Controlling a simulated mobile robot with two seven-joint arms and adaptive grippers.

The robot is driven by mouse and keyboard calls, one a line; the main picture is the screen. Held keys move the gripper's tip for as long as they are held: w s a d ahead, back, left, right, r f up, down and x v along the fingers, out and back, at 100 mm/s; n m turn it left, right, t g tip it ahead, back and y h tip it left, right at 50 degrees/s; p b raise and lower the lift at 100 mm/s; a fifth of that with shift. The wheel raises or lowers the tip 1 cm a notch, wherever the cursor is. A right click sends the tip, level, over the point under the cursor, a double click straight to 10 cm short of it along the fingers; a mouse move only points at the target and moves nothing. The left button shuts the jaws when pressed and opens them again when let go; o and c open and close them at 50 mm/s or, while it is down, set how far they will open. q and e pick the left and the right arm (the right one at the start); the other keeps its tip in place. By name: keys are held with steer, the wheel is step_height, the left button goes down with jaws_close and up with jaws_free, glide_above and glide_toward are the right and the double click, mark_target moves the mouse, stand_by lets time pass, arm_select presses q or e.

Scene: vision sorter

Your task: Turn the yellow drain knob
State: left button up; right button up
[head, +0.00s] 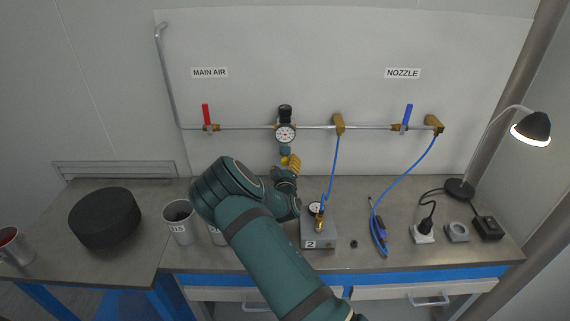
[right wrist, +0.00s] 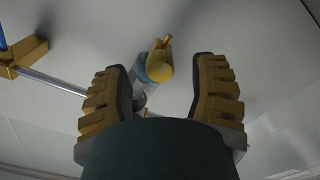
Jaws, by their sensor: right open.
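The yellow drain knob (head: 284,160) hangs under the filter bowl of the regulator (head: 285,128) on the wall pipe, partly hidden by my gripper in the head view. In the right wrist view the round yellow knob (right wrist: 158,66) shows between and beyond the fingers, nearer the left one. My right gripper (right wrist: 160,75) is open, with a gap on both sides of the knob. In the head view the right gripper (head: 292,165) is just below and beside the knob. I cannot tell whether it touches. My left gripper is not in view.
A red lever (head: 206,115) and a blue lever (head: 407,115) stand on the pipe. Blue hoses (head: 335,165) hang right of my gripper. Below are a grey box marked 2 (head: 318,231), cups (head: 179,222) and a black round block (head: 104,217). A lamp (head: 531,128) stands right.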

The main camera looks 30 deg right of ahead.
steer(key=shift+w+d, duration=0.35)
steer(key=shift+w, duration=0.2)
steer(key=shift+c, duration=0.4)
jaws_close()
